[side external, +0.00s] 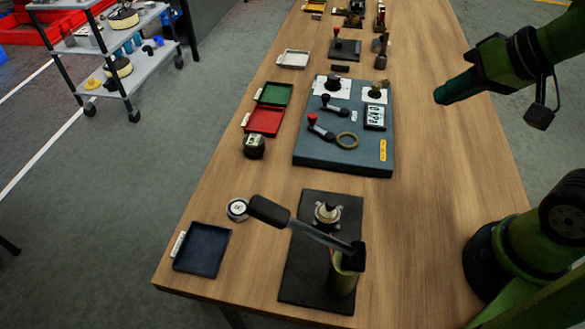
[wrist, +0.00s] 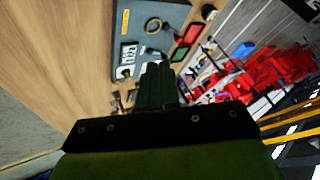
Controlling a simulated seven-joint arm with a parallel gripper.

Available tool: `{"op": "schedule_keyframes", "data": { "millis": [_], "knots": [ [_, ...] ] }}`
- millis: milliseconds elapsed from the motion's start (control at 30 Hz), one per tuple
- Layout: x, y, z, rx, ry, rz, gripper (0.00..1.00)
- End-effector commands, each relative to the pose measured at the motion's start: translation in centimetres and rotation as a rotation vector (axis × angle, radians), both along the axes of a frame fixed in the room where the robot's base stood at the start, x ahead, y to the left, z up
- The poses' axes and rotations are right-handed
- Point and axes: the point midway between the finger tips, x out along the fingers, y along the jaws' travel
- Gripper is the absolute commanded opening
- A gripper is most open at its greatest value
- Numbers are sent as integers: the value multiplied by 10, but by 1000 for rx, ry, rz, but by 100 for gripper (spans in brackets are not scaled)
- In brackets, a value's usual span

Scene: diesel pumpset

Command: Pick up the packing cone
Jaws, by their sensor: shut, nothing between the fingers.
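I cannot clearly pick out the packing cone. A small pale, tapered piece (side external: 327,211) stands on a round flange on the black plate in the side external view, but I cannot tell if it is the cone. My gripper (side external: 440,97) is shut and empty. It is held in the air over the right side of the table, to the right of the blue-grey board and well apart from the black plate. In the wrist view its dark green fingers (wrist: 158,72) are together, with the board beyond them.
The wooden table (side external: 430,200) bears a blue-grey board (side external: 345,160) with levers and a ring, a black plate (side external: 300,265) with a long-handled pump, a dark tray (side external: 202,248), and red (side external: 265,120) and green trays (side external: 274,94). The table's right side is clear. A shelf cart (side external: 125,75) stands left.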

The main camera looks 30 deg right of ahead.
Motion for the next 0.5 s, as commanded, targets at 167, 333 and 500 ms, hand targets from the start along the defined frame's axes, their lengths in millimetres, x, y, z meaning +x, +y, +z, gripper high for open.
{"op": "schedule_keyframes", "data": {
  "millis": [167,333,500],
  "knots": [
    [0,0,0,0,0,0,31],
    [0,0,0,0,0,0,57],
    [0,0,0,0,0,0,59]
  ]
}}
